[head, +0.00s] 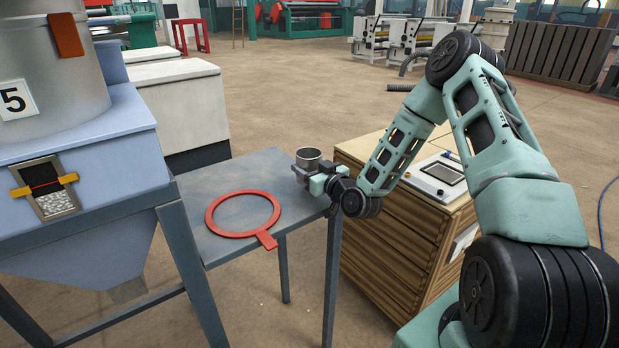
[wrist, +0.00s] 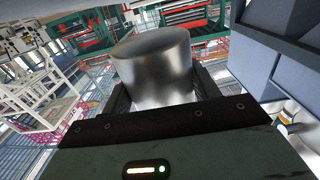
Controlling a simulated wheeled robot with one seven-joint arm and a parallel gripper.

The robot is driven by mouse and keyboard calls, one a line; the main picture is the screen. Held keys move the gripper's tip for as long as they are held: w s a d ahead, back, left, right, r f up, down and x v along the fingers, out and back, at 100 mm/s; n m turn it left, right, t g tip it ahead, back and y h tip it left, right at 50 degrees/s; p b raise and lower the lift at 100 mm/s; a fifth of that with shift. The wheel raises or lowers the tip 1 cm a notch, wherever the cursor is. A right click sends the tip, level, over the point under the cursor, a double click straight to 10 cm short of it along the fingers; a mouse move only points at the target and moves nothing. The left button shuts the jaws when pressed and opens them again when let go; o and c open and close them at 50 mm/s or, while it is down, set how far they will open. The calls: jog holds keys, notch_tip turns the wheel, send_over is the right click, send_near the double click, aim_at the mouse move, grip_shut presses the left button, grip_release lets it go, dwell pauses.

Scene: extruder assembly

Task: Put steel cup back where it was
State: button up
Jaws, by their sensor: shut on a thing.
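The steel cup (head: 309,156) is a small shiny metal cylinder at the right end of the grey table (head: 213,247) in the head view. My gripper (head: 308,170) is shut on it, with the cup between the two fingers. In the wrist view the cup (wrist: 155,62) fills the space between the dark fingers of my gripper (wrist: 165,92). The cup looks about upright in the head view. The gripper hides the cup's lower part, so I cannot tell whether it touches the table.
A red ring with a handle (head: 212,222) lies flat on the table, left of the cup. A blue hopper machine (head: 92,150) marked 5 stands at the left. A wooden cabinet with a control panel (head: 402,232) stands right of the table. Bare tabletop lies behind the ring.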

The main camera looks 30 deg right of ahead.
jog(key=shift+f+p, duration=0.35)
jog(key=shift+f, duration=1.55)
jog(key=o, duration=1.1)
jog(key=s+b, duration=0.4)
jog(key=s, duration=0.8)
jog(key=shift+d, duration=0.2)
